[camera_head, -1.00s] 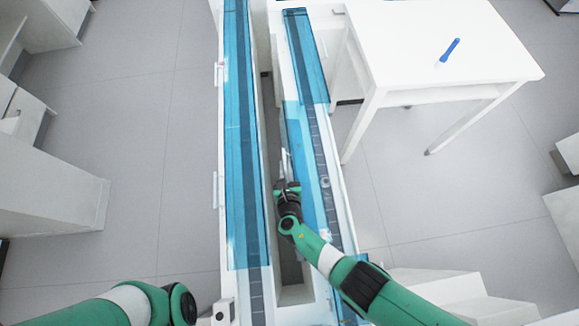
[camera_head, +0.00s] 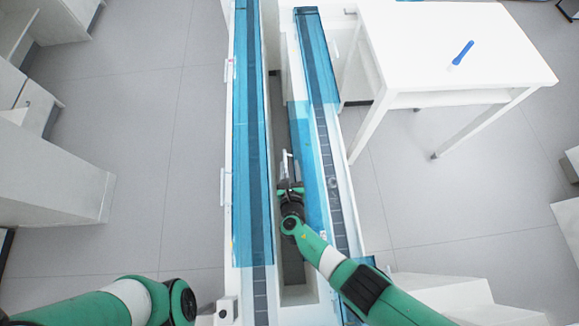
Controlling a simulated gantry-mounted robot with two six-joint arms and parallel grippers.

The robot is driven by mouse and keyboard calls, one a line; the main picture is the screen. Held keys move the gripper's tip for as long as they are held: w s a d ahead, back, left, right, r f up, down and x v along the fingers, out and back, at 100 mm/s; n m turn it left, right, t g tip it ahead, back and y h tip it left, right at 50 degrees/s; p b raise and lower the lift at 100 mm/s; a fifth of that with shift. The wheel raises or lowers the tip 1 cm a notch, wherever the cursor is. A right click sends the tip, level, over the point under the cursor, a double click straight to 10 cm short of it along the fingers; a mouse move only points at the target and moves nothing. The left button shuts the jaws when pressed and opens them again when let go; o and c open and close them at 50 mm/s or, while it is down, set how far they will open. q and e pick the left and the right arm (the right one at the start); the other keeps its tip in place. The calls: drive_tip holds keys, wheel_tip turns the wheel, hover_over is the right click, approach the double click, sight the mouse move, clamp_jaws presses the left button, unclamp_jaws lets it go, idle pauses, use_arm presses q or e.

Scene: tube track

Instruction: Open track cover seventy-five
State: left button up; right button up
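The right-hand track (camera_head: 335,195) carries clear blue covers. Its far cover (camera_head: 316,50) lies over the track. Its near cover (camera_head: 305,150) shows as a narrow blue strip along the track's left side, with bare dark track to its right, so it looks swung up. No cover number is readable. My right gripper (camera_head: 288,172) is at this near cover's left edge, beside a thin white bar that may be its handle. The fingers are too small to tell open from shut. My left arm (camera_head: 150,300) shows at the lower left, and its gripper is not visible.
A longer track at left has a blue cover (camera_head: 250,130) lying on it, with white handles (camera_head: 222,188) on its left edge. A dark gap separates the tracks. A white table (camera_head: 420,50) with a blue pen-like object (camera_head: 462,54) stands at right. The floor at left is clear.

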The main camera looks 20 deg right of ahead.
drive_tip(key=shift+r, duration=0.1)
drive_tip(key=p+v, duration=0.6)
drive_tip(key=v, duration=0.5)
drive_tip(key=shift+s+p, duration=0.25)
drive_tip(key=shift+p, duration=0.1)
drive_tip(key=shift+a+r, duration=0.1)
